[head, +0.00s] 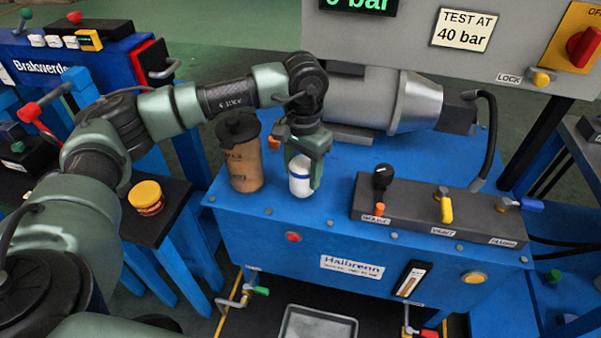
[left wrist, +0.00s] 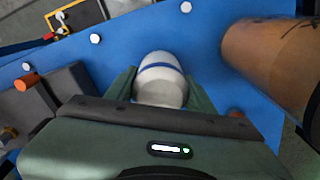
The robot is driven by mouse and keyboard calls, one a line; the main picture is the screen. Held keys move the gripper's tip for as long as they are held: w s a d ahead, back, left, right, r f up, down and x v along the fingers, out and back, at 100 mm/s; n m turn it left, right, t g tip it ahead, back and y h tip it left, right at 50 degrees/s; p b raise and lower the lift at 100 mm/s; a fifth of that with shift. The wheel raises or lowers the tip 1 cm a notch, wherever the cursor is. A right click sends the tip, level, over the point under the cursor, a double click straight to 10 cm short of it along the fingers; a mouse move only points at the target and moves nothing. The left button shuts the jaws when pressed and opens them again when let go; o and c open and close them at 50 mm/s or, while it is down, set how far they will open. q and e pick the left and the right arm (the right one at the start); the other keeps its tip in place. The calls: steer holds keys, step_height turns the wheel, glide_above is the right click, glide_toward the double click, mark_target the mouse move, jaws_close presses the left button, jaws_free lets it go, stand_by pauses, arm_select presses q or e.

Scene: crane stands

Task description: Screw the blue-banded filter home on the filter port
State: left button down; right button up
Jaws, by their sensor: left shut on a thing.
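The blue-banded filter (head: 300,176) is a white, rounded cylinder with a blue band. In the left wrist view the filter (left wrist: 160,80) sits between the two green fingers of my left gripper (left wrist: 162,92). The filter port is hidden under or behind the filter, so I cannot tell whether the filter is seated on it. My right gripper is not in view.
A brown canister with a black lid (head: 243,155) stands close left of the filter; it also shows in the left wrist view (left wrist: 275,60). A grey motor (head: 385,100) lies behind. A dark valve block (head: 440,212) with levers is to the right. A yellow-lidded jar (head: 146,197) stands on a side table.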

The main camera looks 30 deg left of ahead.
arm_select(q)
steer(key=shift+w+d+r+m, duration=0.25)
steer(key=shift+d+m, duration=0.2)
steer(key=shift+m, duration=0.15)
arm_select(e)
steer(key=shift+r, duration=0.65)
arm_select(q)
steer(key=shift+c, duration=2.4)
jaws_free()
steer(key=shift+w+d, duration=0.1)
steer(key=shift+d, duration=0.05)
steer(key=shift+w+d+f, duration=0.1)
steer(key=shift+d+f, duration=0.05)
steer(key=shift+d, duration=0.05)
steer(key=shift+a+f, duration=0.1)
steer(key=shift+a, duration=0.25)
steer(key=shift+c, duration=0.7)
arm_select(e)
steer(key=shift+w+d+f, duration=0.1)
